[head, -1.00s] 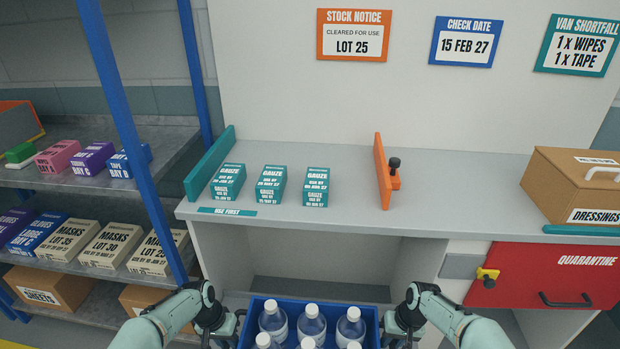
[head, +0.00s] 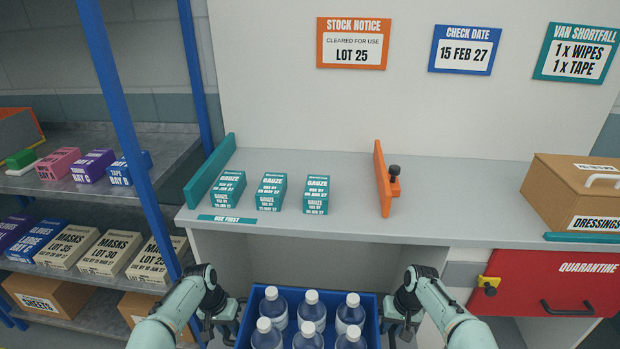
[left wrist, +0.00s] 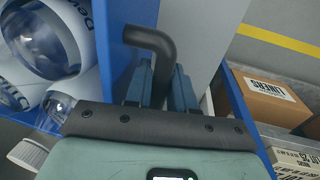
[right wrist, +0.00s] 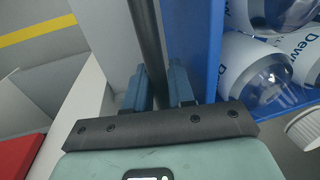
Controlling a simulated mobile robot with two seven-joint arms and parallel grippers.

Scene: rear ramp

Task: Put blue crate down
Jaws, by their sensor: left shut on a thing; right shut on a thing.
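The blue crate (head: 258,300) is at the bottom middle of the head view, in front of the counter, and holds several water bottles (head: 312,308) with white caps. My left gripper (head: 228,312) is at its left side and my right gripper (head: 396,312) at its right side. In the left wrist view the left fingers (left wrist: 158,82) are shut on a dark bent handle (left wrist: 152,42) beside the crate's blue wall. In the right wrist view the right fingers (right wrist: 161,85) are shut on a dark bar (right wrist: 146,40) beside the blue wall. The crate's underside is hidden.
The counter (head: 330,220) holds several gauze boxes (head: 271,192), an orange divider (head: 381,178) and a dressings box (head: 575,190). A red quarantine drawer (head: 545,285) is at right. Shelves (head: 90,200) with boxes and a blue post (head: 130,140) stand at left.

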